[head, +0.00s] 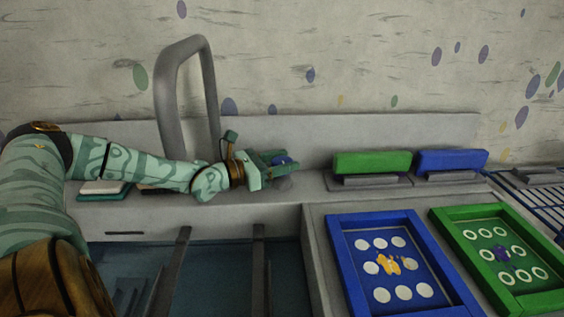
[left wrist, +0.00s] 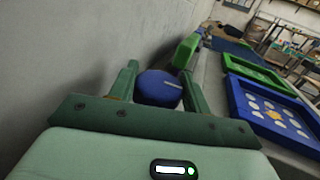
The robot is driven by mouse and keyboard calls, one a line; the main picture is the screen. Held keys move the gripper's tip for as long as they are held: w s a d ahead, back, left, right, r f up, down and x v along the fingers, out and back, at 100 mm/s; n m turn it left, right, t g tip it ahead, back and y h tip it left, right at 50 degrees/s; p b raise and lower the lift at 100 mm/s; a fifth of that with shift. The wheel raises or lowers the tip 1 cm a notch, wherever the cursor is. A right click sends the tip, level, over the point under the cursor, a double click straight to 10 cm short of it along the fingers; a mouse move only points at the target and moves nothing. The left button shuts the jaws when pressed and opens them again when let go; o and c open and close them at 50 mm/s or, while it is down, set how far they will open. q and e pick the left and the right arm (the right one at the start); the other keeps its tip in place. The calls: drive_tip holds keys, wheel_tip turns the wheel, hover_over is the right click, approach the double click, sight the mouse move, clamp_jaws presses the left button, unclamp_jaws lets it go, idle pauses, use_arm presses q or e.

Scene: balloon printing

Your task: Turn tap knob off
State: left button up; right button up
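The tap's grey spout (head: 168,95) arches over the sink at the centre left of the head view. The tap knob is a round blue knob (head: 283,160) on the ledge right of the spout. My left gripper (head: 280,158) is at the knob, and its fingers partly hide it. In the left wrist view, the blue knob (left wrist: 158,88) sits between the two green fingers of my left gripper (left wrist: 160,85). The fingers are apart on either side of it; I cannot tell whether both touch it. My right gripper is not in view.
A green block (head: 372,163) and a blue block (head: 450,161) stand in grey holders on the ledge to the right. A blue frame (head: 340,255) and a green frame (head: 450,240) lie on the counter. The sink (head: 210,275) is below my left arm.

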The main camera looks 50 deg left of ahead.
sight(282, 160)
use_arm(q)
drive_tip(key=o, duration=0.4)
drive_tip(key=shift+c, duration=0.2)
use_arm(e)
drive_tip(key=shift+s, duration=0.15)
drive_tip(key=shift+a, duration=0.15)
use_arm(q)
drive_tip(key=shift+r, duration=0.25)
wheel_tip(282, 160, up, 3)
drive_tip(key=shift+r+p, duration=0.1)
drive_tip(key=shift+p, duration=0.65)
drive_tip(key=s+d+r+p, duration=0.9)
drive_tip(key=s+p, duration=0.1)
drive_tip(key=p, duration=0.1)
drive_tip(key=shift+s, duration=0.3)
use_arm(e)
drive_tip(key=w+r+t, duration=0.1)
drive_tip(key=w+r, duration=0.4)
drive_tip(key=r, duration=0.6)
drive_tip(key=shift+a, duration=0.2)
use_arm(q)
drive_tip(key=shift+r, duration=0.1)
